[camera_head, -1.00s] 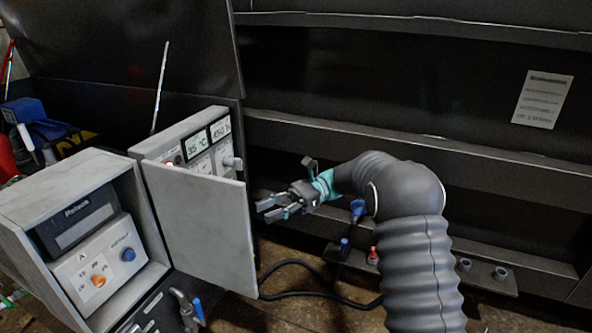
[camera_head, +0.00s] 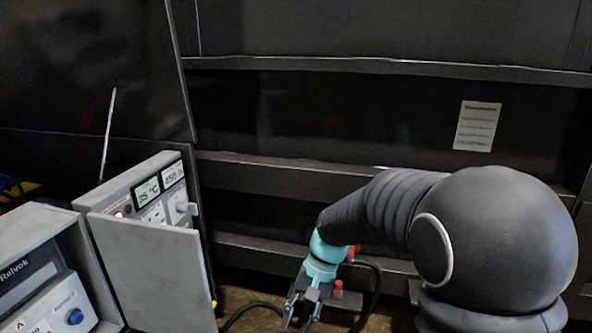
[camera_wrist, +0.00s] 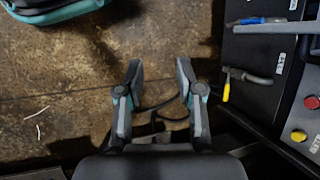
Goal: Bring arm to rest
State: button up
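My gripper (camera_head: 303,311) hangs at the lower middle of the head view, at the end of my dark sleeved arm with a teal band at the wrist. It points down, to the right of the grey door (camera_head: 155,268) of the control box, and is apart from it. In the wrist view my gripper (camera_wrist: 157,75) has its two fingers spread, with only stained floor between and beyond them. It holds nothing. A black cable runs close behind the fingers.
The control box with displays (camera_head: 150,195) stands behind the open door. A dark compactor wall with ledges (camera_head: 330,184) fills the back. Floor below is open.

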jog(key=s+d+r+n+t+h, duration=0.2)
jog(key=s+d+r+t+h, duration=0.2)
jog(key=s+d+r+t, duration=0.5)
jog(key=s+d+r, duration=0.2)
jog(key=s+d, duration=0.4)
jog(key=shift+s+r, duration=0.15)
jog(key=shift+r, duration=0.2)
jog(key=shift+n, duration=0.3)
